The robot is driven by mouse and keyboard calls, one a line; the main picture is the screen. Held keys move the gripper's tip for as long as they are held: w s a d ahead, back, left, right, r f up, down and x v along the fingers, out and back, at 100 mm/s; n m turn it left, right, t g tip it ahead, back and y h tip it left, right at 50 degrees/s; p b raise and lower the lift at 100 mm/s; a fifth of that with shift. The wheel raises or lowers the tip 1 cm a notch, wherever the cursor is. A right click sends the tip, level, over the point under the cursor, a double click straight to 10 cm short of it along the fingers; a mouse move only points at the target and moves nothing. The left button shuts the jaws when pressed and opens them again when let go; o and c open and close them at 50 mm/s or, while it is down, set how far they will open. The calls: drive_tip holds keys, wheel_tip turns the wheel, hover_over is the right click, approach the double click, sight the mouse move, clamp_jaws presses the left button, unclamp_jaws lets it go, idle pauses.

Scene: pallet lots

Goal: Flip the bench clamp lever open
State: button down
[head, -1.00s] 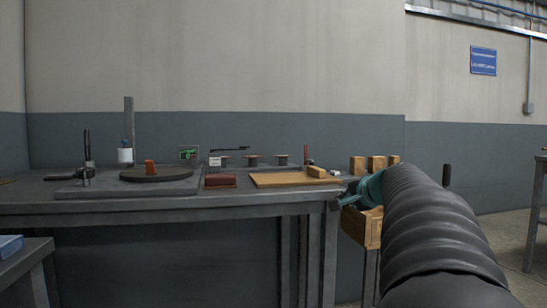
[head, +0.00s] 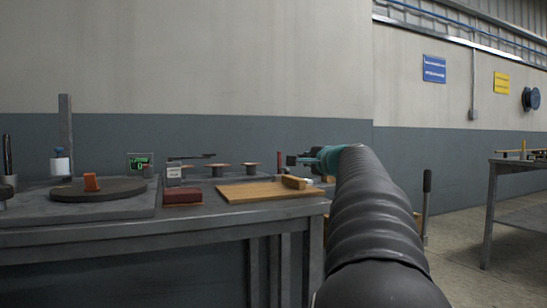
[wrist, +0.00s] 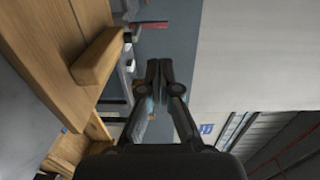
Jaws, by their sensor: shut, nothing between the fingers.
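A red upright handle (head: 279,160), which looks like the clamp lever, stands at the back right of the grey bench (head: 232,218). In the wrist view the red handle (wrist: 150,25) shows beyond the fingertips, with grey metal parts near it. The clamp's base is mostly hidden in the head view. My gripper (head: 293,160) is shut and empty, just right of the red handle in the picture. In the wrist view my gripper's (wrist: 159,68) fingers are together, with a visible gap between them and the handle.
A wooden board (head: 255,192) with a wooden block (head: 293,182) lies in front of the handle. A dark red block (head: 183,196), several spools and a round dark turntable (head: 97,190) stand further left. Another table (head: 520,165) stands at the right.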

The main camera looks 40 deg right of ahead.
sight(279, 155)
drive_tip(key=shift+w, duration=0.2)
drive_tip(key=p+x, duration=0.1)
drive_tip(key=x, duration=1.3)
drive_tip(key=shift+f, duration=0.1)
drive_tip(key=shift+p, duration=0.35)
drive_tip(key=shift+w+r+p, duration=0.15)
drive_tip(key=shift+r+p, duration=0.2)
drive_tip(key=shift+p, duration=0.4)
drive_tip(key=shift+f+g+p, duration=0.15)
drive_tip(key=shift+g+p, duration=0.15)
